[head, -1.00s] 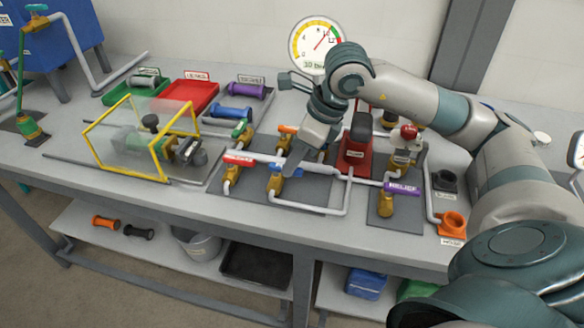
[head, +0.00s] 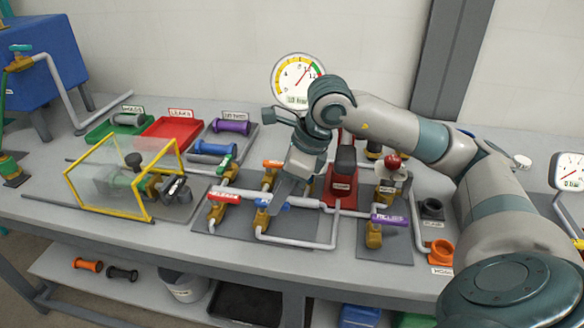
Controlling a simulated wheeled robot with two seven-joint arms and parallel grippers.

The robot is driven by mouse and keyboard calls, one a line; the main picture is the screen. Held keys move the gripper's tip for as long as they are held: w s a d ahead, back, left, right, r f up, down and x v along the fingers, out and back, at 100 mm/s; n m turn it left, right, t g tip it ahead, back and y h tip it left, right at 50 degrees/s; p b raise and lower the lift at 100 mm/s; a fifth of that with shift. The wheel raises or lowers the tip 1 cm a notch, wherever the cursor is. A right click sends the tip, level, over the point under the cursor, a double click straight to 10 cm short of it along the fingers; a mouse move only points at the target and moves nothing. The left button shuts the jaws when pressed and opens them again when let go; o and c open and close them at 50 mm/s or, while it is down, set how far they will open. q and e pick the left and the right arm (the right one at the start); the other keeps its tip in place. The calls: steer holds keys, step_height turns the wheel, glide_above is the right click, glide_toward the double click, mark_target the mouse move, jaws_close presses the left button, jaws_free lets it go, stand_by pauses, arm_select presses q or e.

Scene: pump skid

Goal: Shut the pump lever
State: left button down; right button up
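Several coloured valve levers sit on brass valves on the grey pump plate in the head view. A blue lever (head: 264,204) is at the front middle, a red labelled lever (head: 223,197) to its left and an orange lever (head: 272,164) behind. A green lever (head: 225,163) is at the back left, a purple labelled lever (head: 388,220) to the right. Which is the pump lever I cannot tell. The red pump unit (head: 341,188) stands to the right. My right gripper (head: 281,205) points down at the blue lever and partly hides it; contact is unclear. My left gripper is out of view.
A clear yellow-framed guard (head: 150,216) covers parts on the left. Green (head: 97,131) and red (head: 172,134) trays sit behind it. A round gauge (head: 298,80) stands at the back. White pipes run between valves. Orange (head: 441,251) and black (head: 432,209) ports are at the right.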

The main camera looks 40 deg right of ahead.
steer(key=v, duration=1.7)
